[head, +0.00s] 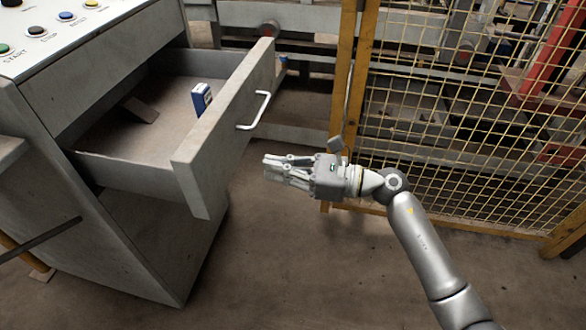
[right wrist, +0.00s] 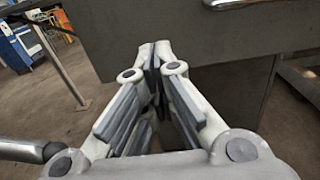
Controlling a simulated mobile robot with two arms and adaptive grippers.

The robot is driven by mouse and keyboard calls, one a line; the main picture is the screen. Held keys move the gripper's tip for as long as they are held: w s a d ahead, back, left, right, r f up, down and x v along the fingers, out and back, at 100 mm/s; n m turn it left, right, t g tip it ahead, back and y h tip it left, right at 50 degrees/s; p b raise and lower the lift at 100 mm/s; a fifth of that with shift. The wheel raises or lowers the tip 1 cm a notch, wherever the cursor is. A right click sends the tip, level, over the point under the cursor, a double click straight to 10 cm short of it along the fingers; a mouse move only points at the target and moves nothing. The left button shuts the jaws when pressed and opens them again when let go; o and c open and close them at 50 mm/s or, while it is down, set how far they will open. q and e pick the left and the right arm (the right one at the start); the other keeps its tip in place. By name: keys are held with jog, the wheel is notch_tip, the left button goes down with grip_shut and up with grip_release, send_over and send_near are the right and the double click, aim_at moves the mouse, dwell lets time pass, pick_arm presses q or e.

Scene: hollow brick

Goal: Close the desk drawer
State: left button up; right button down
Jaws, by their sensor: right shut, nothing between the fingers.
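The desk drawer (head: 225,125) is pulled well out of the grey desk (head: 140,215) in the head view. Its front panel has a white bar handle (head: 257,112). A small blue and white box (head: 201,98) stands inside the drawer. My right gripper (head: 268,168) is to the right of the drawer front, apart from it and pointing left. In the right wrist view its fingers (right wrist: 155,55) are shut and empty, with the dark grey drawer front (right wrist: 200,45) beyond them. My left gripper is not in view.
A yellow mesh fence (head: 450,100) with an orange post (head: 345,90) stands behind my right arm. The desk top carries a sloped panel with coloured buttons (head: 64,16). Bare floor (head: 270,260) lies below the gripper and in front of the desk.

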aim_at(228, 161)
jog(key=x, duration=0.7)
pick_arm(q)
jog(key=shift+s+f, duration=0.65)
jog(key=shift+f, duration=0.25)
pick_arm(e)
jog(key=shift+w+a, duration=0.15)
jog(key=shift+a, duration=0.25)
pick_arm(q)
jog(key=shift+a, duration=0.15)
pick_arm(e)
jog(key=shift+f, duration=0.1)
